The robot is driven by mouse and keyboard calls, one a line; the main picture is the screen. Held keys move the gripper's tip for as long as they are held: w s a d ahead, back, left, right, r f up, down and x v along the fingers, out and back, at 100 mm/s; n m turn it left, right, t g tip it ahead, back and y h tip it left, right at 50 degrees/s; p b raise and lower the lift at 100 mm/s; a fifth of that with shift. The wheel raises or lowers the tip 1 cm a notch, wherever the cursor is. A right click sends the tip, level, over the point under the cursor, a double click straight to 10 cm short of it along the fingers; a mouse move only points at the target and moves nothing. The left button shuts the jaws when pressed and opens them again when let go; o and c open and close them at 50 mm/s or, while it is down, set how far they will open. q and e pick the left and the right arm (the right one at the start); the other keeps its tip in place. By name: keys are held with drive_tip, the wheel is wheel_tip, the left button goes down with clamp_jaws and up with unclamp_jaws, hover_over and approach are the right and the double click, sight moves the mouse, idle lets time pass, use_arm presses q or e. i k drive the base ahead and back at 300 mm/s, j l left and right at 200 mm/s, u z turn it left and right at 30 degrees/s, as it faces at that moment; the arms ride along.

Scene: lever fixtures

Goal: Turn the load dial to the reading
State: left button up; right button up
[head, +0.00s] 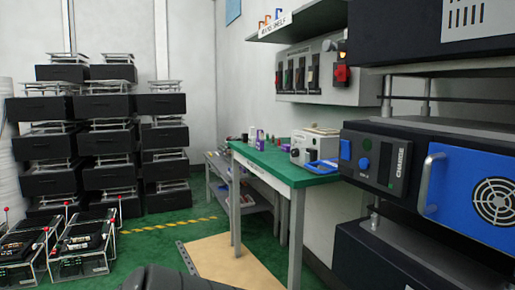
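No dial clearly labelled as the load dial can be read from here. A small white box (312,149) with a dark round knob (295,153) on its front stands on the green bench; its markings are too small to read. Nearer on the right, a black panel marked CHARGE (376,161) carries a blue switch (346,149) and a round button or knob (365,163). Neither of my grippers shows. A dark rounded shape at the bottom edge may be part of my arm.
The green-topped bench (270,165) runs along the right wall under a grey switch panel (325,75). A blue unit with a fan grille (473,190) is close on the right. Black boxes (108,107) are stacked at the left. Green floor lies open between, with a tan board (235,262).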

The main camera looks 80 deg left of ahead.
sight(295, 152)
drive_tip(key=u, duration=1.95)
